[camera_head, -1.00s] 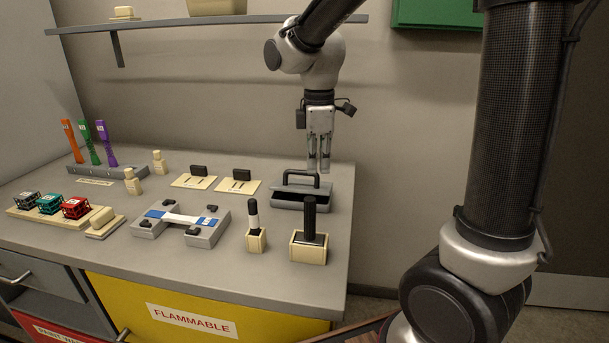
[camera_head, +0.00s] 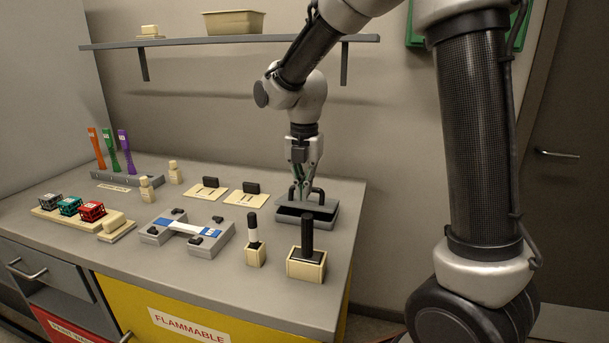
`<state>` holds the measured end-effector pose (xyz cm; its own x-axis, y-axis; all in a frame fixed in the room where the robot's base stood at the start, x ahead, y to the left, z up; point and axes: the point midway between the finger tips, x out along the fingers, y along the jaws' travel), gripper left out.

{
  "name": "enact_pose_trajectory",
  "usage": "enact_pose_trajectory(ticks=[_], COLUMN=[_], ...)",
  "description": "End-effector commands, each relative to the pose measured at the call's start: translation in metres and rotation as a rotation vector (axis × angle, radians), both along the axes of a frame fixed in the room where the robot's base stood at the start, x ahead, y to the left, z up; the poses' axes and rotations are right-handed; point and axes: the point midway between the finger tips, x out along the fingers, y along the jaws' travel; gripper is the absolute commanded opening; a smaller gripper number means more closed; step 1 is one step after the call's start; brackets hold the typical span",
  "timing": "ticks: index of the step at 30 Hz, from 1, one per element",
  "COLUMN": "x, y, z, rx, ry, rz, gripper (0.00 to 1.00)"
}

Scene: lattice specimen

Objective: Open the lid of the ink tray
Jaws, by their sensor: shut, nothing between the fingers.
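The ink tray (camera_head: 318,218) is a grey shallow box near the right back edge of the bench, with a dark opening showing along its front. Its lid carries a black arched handle (camera_head: 320,194). My gripper (camera_head: 299,197) points down over the tray, fingertips together at the left part of the handle. It is shut with nothing between the fingers. I cannot tell whether the fingertips touch the handle or the lid.
In front of the tray stand a cream block with a black-handled tool (camera_head: 307,262) and a smaller one with a white-and-black marker (camera_head: 254,242). A grey fixture (camera_head: 187,231) lies to the left, two cream plates (camera_head: 246,199) behind it. A shelf (camera_head: 230,41) hangs above.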

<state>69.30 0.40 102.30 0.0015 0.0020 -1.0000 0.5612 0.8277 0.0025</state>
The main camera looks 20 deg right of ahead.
Motion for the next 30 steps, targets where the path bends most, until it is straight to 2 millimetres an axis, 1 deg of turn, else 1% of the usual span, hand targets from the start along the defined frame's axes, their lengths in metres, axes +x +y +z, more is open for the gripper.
enact_pose_trajectory(ticks=[1, 6, 9, 15, 30], x=[-0.001, -0.001, 0.015, 0.029, 0.032], y=[0.0, 0.0, -0.01, -0.02, -0.02], z=[-0.012, -0.046, -0.037, -0.031, -0.029], rx=[-0.002, -0.001, 0.001, 0.0, 0.003], ry=[0.006, 0.003, -0.003, -0.001, 0.005], rz=[0.0, -0.001, -0.004, -0.003, -0.002], gripper=[0.0, 0.0, 0.0, 0.0, 0.0])
